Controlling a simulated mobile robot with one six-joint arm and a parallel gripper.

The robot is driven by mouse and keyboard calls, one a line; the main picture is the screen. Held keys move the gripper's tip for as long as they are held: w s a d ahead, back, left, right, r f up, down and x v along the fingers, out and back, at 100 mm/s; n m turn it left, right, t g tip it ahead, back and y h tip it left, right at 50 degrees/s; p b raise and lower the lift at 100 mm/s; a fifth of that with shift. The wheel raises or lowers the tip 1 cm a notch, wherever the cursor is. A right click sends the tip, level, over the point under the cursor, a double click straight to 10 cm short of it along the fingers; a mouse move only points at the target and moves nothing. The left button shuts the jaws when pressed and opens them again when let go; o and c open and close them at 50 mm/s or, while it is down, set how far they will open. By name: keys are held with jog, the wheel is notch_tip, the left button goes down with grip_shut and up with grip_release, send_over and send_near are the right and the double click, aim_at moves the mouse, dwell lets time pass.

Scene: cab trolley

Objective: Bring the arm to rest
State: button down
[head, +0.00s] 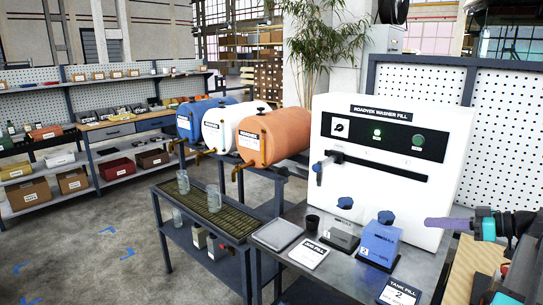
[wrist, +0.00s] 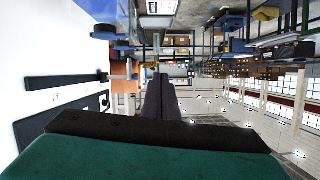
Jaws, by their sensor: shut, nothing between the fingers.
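My gripper (head: 432,224) is at the right of the head view, with purple fingers and a teal body. It points left, in front of the lower right part of the white washer fill machine (head: 330,190). Its fingers are shut with nothing between them. The white machine shows there along the left (wrist: 50,55). Most of my arm is beyond the right edge of the head view.
Orange (head: 274,136), white (head: 220,130) and blue (head: 190,118) barrels stand left of the machine. The floor (head: 90,255) at left is open.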

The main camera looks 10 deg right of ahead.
jog(key=w+a+f+m+g+h, duration=0.1)
jog(key=w+a+f+m+g, duration=0.3)
jog(key=a+f, duration=0.75)
jog(key=w+a+f+g+h, duration=0.1)
jog(key=w+a+f+g, duration=0.1)
jog(key=w+a+f, duration=0.7)
jog(key=s+a+f+m+g+h, duration=0.1)
jog(key=s+a+f+g+h, duration=0.4)
jog(key=a+f, duration=0.75)
jog(key=s+a+f+m+h, duration=0.1)
jog(key=s+a+f+h, duration=0.1)
jog(key=s+a+f, duration=0.8)
jog(key=s+f+g+b, duration=0.2)
jog(key=s+f+b, duration=0.1)
jog(key=s+f, duration=0.4)
jog(key=s+f+g+b, duration=0.1)
jog(key=s+f+b, duration=0.2)
jog(key=s+f, duration=0.5)
jog(key=s+a+f+g+b, duration=0.1)
jog(key=s+f+b, duration=0.3)
jog(key=f, duration=1.3)
jog(key=s+g, duration=0.1)
jog(key=s, duration=0.2)
jog(key=shift+s+g, duration=0.15)
jog(key=shift+g, duration=0.15)
jog(key=shift+a, duration=0.1)
